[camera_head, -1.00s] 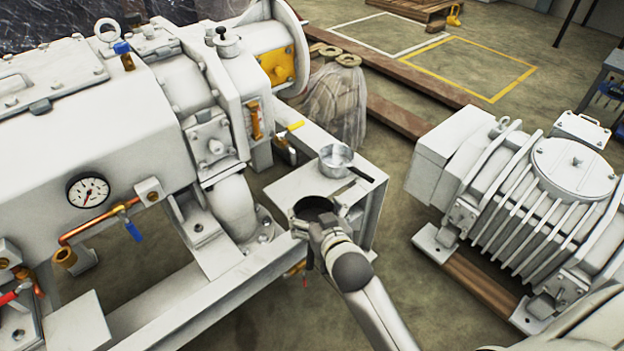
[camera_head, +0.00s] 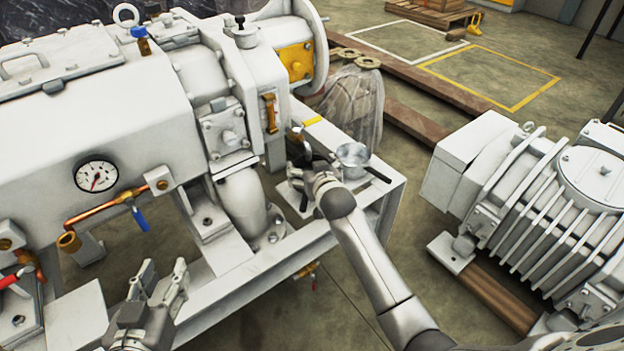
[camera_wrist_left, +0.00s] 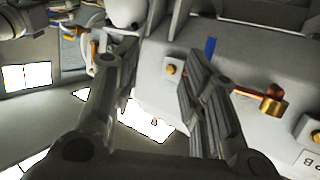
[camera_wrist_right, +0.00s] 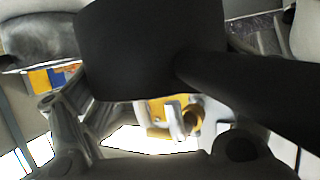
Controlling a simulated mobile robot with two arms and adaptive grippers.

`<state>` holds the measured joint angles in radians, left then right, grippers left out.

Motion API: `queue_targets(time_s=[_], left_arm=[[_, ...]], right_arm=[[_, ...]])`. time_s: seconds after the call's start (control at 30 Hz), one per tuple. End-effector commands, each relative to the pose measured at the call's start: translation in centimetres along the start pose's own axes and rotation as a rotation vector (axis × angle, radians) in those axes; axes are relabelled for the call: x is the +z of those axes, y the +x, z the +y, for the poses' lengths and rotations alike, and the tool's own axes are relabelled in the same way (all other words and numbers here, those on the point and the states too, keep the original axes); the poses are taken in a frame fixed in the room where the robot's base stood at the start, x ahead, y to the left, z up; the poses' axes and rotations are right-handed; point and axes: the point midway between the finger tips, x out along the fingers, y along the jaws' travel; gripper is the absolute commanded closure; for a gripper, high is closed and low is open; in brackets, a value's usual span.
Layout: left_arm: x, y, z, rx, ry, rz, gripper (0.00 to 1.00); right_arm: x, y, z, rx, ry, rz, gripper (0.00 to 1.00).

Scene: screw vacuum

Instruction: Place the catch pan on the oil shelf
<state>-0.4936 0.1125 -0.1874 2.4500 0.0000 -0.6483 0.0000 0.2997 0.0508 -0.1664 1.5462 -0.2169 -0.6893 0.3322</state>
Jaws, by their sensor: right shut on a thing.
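My right gripper (camera_head: 308,172) is shut on a dark, round-walled pan (camera_head: 298,147), whose wall and thick black handle (camera_wrist_right: 265,85) fill much of the right wrist view (camera_wrist_right: 150,50). It holds the pan by the pump's pipework, left of the white shelf (camera_head: 374,192). The arm hides part of the pan and shelf, and I cannot tell whether they touch. A silver pan (camera_head: 353,155) with a black handle stands on the shelf. My left gripper (camera_head: 163,268) is open and empty before the pump frame; its spread fingers show in the left wrist view (camera_wrist_left: 158,75).
The large white pump (camera_head: 110,110) with a gauge (camera_head: 96,176), copper pipe and valves fills the left. A yellow-handled valve (camera_head: 312,121) is close to the held pan. A white finned motor (camera_head: 545,200) stands right, with open floor between it and the shelf.

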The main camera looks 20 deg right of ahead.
Motion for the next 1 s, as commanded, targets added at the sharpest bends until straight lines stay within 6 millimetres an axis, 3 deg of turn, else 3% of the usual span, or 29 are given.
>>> queue_targets(time_s=[0.43, 0.93, 0.97, 1.0], left_arm=[[-6.9, -0.4, 1.0, 0.023, -0.006, 0.378, 0.6], [-7.9, -0.7, 1.1, 0.025, -0.007, 0.428, 0.6], [-8.0, -0.8, 1.1, 0.025, -0.007, 0.43, 0.6], [-8.0, -0.8, 1.1, 0.025, -0.007, 0.43, 0.6]], right_arm=[[3.0, 1.2, 0.0, -0.001, -0.001, 0.001, 0.36], [3.5, 1.4, 0.0, 0.0, 0.0, 0.001, 0.36], [3.4, 1.4, 0.0, 0.0, 0.0, 0.0, 0.06], [3.4, 1.3, 0.0, 0.0, 0.0, 0.0, 0.01]])
